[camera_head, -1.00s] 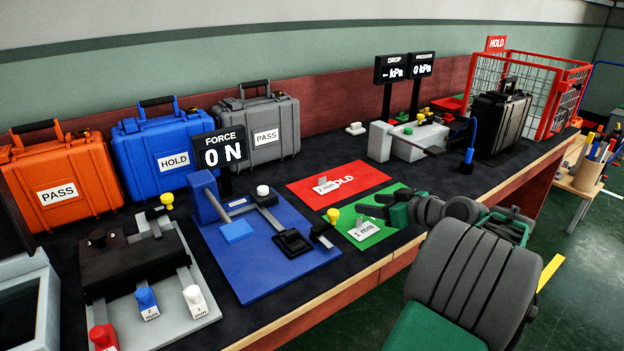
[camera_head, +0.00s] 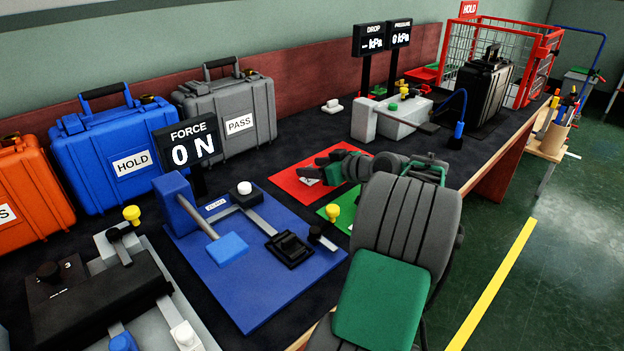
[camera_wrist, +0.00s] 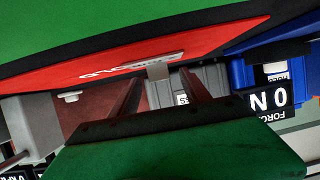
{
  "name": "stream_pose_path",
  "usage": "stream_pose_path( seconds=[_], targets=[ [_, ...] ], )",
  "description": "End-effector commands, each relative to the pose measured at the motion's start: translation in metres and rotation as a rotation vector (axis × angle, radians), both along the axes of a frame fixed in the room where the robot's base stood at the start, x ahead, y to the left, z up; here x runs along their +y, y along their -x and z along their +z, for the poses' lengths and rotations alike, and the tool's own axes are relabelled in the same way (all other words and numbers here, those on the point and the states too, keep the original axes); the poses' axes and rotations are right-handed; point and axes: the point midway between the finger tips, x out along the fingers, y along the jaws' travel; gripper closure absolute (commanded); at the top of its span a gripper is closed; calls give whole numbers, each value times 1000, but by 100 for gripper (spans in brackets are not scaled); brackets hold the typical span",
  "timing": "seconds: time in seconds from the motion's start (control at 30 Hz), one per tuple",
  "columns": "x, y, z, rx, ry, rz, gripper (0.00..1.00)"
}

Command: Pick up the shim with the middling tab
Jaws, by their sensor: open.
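The plate also shows in the wrist view (camera_wrist: 150,64). My gripper (camera_head: 312,170) is open and empty over the red mat, far to the right of the tabs. Its fingers (camera_wrist: 160,92) are spread apart in the wrist view.
A blue press plate (camera_head: 245,290) with a FORCE display (camera_head: 186,143) lies between the fixture and the mats. A green mat (camera_head: 328,212) is partly behind my arm. Cases (camera_head: 225,115) line the back; a leak tester (camera_head: 400,118) and red cage (camera_head: 535,65) stand right.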

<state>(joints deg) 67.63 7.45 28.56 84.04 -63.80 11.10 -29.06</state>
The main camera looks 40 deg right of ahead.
Motion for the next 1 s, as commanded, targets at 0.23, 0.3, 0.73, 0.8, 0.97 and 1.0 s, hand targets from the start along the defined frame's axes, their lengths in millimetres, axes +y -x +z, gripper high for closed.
stream_pose_path(
  seconds=[0.23, 0.3, 0.73, 0.8, 0.97, 1.0],
  targets=[
    [-1, -9, -3, -1, 1, -4, 45],
    [-1, -9, -3, -1, 1, -5, 47],
    [-1, -8, -3, -1, 1, -4, 82],
    [-1, -8, -3, -1, 1, -4, 88],
    [-1, -8, -3, -1, 1, -4, 100],
    [-1, -8, -3, -1, 1, -4, 100]
  ],
)
